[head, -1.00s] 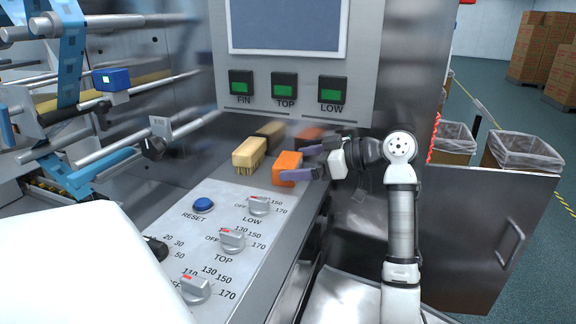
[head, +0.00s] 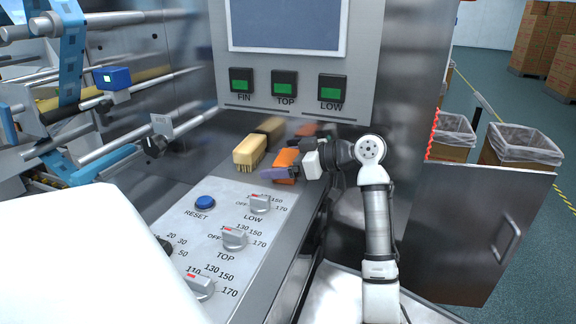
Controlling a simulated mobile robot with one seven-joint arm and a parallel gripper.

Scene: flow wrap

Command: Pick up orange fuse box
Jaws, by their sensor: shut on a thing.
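The orange fuse box (head: 286,158) sits on the steel ledge beside the control panel, in the middle of the head view. My gripper (head: 284,166) reaches in from the right, and its purple-grey fingers are shut on the orange box. The near finger covers part of the box's front side. The far finger is mostly hidden behind the box. I cannot tell whether the box is clear of the ledge.
A yellow brush (head: 249,152) with bristles lies just left of the orange box. The dial panel (head: 222,215) with knobs and a blue button (head: 204,202) is in front. The steel wall with green buttons (head: 285,88) rises behind.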

